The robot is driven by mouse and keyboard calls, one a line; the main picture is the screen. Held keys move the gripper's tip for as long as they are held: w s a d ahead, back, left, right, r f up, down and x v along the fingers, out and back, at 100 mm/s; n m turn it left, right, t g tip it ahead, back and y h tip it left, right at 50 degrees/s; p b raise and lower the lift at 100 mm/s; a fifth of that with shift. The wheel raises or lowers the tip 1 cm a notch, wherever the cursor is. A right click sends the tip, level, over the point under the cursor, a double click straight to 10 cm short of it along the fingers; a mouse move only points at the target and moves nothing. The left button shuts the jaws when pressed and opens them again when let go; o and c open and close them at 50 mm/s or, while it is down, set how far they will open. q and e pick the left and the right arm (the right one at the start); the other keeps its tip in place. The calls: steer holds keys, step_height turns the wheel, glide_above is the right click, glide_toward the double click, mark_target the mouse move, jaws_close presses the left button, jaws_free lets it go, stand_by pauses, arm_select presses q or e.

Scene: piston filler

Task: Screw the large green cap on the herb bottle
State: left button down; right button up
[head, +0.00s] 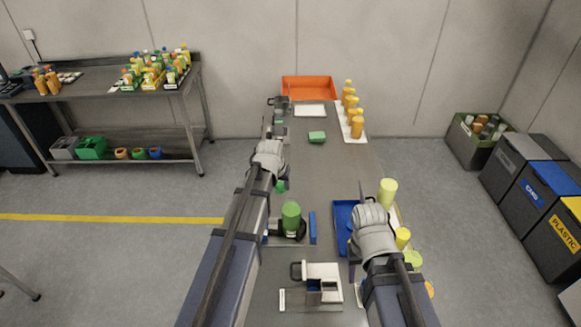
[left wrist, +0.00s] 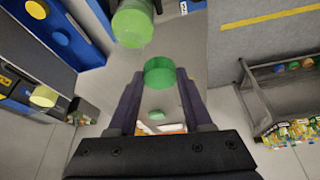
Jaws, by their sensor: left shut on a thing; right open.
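The large green cap (left wrist: 160,73) is held between the fingertips of my left gripper (left wrist: 160,80) in the left wrist view. In the head view the cap (head: 280,187) shows just below my left gripper (head: 279,184), above the table. A green bottle (head: 291,218) stands upright in a dark holder nearer to me.
A blue tray (head: 341,210) lies right of the bottle, with yellow containers (head: 388,191) beyond my right wrist. A blue bar (head: 312,228) lies beside the holder. A white device (head: 322,272) stands in front.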

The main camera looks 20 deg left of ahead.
mark_target(291, 198)
arm_select(q)
steer(key=d+r+p, duration=0.1)
steer(key=d+r, duration=0.1)
steer(key=s+d+r+p, duration=0.1)
steer(key=d, duration=0.1)
steer(key=shift+d+r, duration=0.1)
steer(key=shift+r, duration=0.3)
steer(key=shift+f, duration=0.15)
arm_select(e)
step_height(291, 198, up, 4)
steer(key=shift+f, duration=0.25)
arm_select(q)
steer(key=shift+f, duration=0.15)
arm_select(e)
steer(key=shift+a+f, duration=0.1)
arm_select(q)
steer(key=shift+f+b, duration=2.25)
steer(key=shift+b, duration=0.1)
arm_select(e)
steer(key=shift+f, duration=2.25)
arm_select(q)
steer(key=shift+f+b, duration=1.05)
steer(key=shift+b, duration=0.05)
arm_select(e)
steer(key=shift+f, duration=1.1)
